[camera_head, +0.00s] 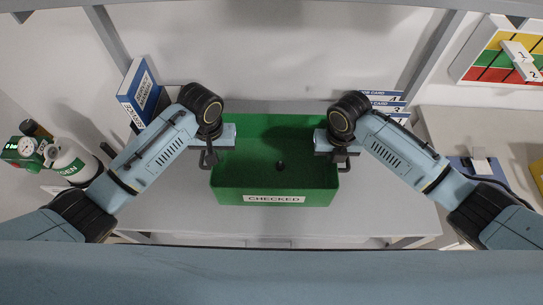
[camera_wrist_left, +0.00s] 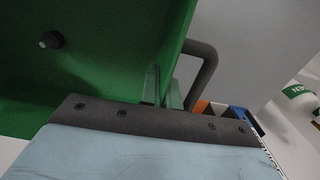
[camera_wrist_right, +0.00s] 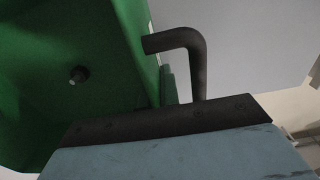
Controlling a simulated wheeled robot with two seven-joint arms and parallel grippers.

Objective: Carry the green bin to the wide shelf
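The green bin (camera_head: 262,185), labelled CHECKED on its near wall, is upright over the grey surface (camera_head: 170,218). It looks empty apart from a small dark knob on its floor. My left gripper (camera_head: 208,150) is at its left wall and my right gripper (camera_head: 342,155) at its right wall. A dark bent handle (camera_wrist_left: 207,65) shows beside my left gripper. Another handle (camera_wrist_right: 197,65) shows beside my right gripper. Both palms are close against the handles and walls. The fingertips are mostly hidden, so I cannot tell whether they grip the handles.
Blue-and-white binders (camera_head: 140,90) stand behind left, and blue-edged cards (camera_head: 383,100) lie behind right. A green-and-white gas cylinder (camera_head: 72,160) is at the left. Another surface (camera_head: 455,125) at the right holds a blue clipboard. Grey posts rise behind the bin.

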